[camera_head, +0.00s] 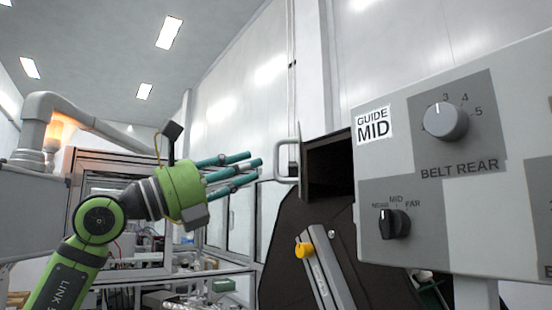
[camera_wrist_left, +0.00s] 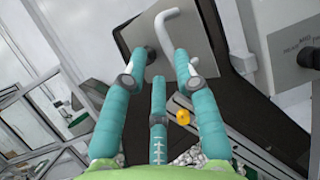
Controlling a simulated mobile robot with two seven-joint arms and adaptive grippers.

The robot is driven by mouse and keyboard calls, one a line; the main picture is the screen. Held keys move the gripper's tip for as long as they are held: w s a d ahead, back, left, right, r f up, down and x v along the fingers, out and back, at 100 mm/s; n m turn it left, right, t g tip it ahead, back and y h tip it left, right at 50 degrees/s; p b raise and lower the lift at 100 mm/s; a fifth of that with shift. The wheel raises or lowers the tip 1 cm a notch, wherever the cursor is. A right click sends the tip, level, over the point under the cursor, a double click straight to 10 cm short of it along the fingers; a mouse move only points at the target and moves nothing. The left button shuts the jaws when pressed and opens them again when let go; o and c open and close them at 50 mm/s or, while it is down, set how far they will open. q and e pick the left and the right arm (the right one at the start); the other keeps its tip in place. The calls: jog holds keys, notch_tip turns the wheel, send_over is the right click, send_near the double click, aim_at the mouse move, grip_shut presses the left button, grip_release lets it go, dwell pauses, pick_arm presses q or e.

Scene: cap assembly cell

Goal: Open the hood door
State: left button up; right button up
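The hood door (camera_head: 304,165) shows nearly edge-on in the head view, as a narrow grey panel beside a dark recess or box side; I cannot tell how far it stands open. Its pale bar handle (camera_head: 279,162) sticks out to the left. In the left wrist view the door (camera_wrist_left: 200,48) is a grey plate, with the bent handle (camera_wrist_left: 166,24) just beyond my fingertips. My left gripper (camera_head: 252,165) has its teal fingers spread and empty, pointing at the handle from the left. In the head view a small gap separates them. My right gripper is in neither view.
A control panel (camera_head: 455,200) with a belt rear knob (camera_head: 445,122) and a guide knob (camera_head: 394,223) fills the right. A grey bar with a yellow knob (camera_head: 304,250) stands below the door. A framed machine (camera_head: 125,180) stands behind my left arm.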

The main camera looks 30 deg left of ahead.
aim_at(275, 173)
pick_arm(q)
jog(key=p+x, duration=0.3)
jog(key=x, duration=0.3)
jog(key=shift+d, duration=0.25)
jog(key=shift+c, duration=0.4)
grip_shut()
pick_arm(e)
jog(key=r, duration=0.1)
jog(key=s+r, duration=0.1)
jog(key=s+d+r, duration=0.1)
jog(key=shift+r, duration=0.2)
